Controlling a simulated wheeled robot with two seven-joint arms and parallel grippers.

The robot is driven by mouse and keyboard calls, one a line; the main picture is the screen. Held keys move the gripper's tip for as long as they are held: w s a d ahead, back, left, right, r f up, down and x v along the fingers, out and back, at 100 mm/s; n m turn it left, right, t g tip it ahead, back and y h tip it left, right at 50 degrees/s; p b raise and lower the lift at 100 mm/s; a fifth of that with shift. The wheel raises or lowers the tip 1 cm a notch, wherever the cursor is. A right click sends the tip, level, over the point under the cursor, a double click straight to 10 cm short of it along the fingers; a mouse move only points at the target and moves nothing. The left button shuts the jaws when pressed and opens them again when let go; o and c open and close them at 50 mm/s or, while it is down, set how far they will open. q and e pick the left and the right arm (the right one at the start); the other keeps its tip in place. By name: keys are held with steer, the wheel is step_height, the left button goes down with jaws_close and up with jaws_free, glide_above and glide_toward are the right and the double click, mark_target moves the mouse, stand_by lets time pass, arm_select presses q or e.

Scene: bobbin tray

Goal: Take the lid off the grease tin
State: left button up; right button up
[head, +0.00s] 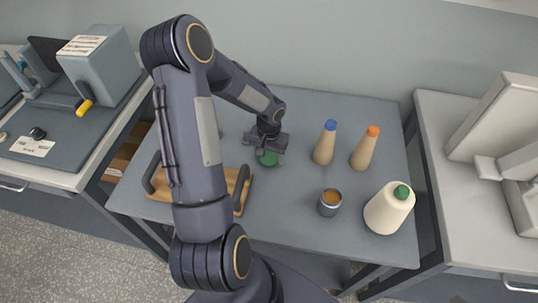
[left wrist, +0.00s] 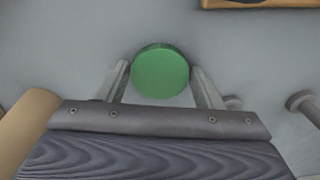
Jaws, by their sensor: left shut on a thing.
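The grease tin (head: 330,205) is a small grey can standing upright on the grey table, open at the top with amber-brown grease (head: 330,196) showing. The round green lid (head: 268,159) is apart from the tin, to its upper left in the head view. My left gripper (head: 267,149) is shut on the lid. In the left wrist view the green lid (left wrist: 160,72) sits between the two fingertips of my left gripper (left wrist: 160,75). Whether the lid touches the table is hard to tell. My right gripper is not in view.
Two tan bobbins, one blue-topped (head: 325,145) and one orange-topped (head: 366,150), stand right of the lid. A large cream spool (head: 389,211) with a green top stands right of the tin. A wooden tray (head: 240,188) with dark handles lies partly behind my arm.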

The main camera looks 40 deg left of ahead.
arm_select(q)
steer(key=o, duration=1.1)
